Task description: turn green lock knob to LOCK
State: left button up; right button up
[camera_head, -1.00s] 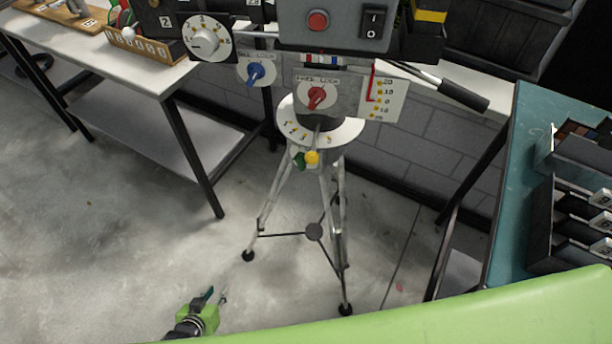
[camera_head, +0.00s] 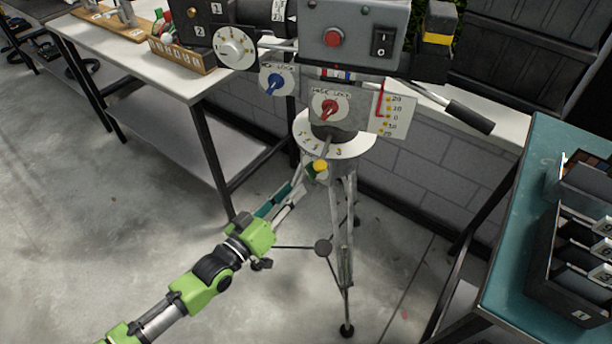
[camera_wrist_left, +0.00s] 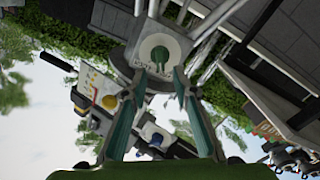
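The green lock knob (camera_wrist_left: 160,54) sits on a round white plate on the underside of the tripod head, seen between and just beyond my left fingertips in the left wrist view. In the head view, the green knob (camera_head: 309,172) shows as a small patch beside a yellow knob (camera_head: 320,166), partly hidden. My left gripper (camera_head: 297,189) reaches up from the lower left with its fingers apart and its tips close to the knob. I cannot tell whether they touch it. In the left wrist view, the gripper (camera_wrist_left: 160,76) holds nothing. My right gripper is not in view.
Above are a red lock knob (camera_head: 329,109), a blue lock knob (camera_head: 274,84) and a grey switch box (camera_head: 352,38). The tripod legs (camera_head: 345,250) stand beside my left gripper. A workbench (camera_head: 150,68) is at the left and a teal table (camera_head: 510,240) at the right.

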aim_at(308, 174)
pick_arm(q)
jog(key=x, duration=0.6)
jog(key=shift+w+d, duration=0.2)
jog(key=shift+w, duration=0.1)
grip_shut()
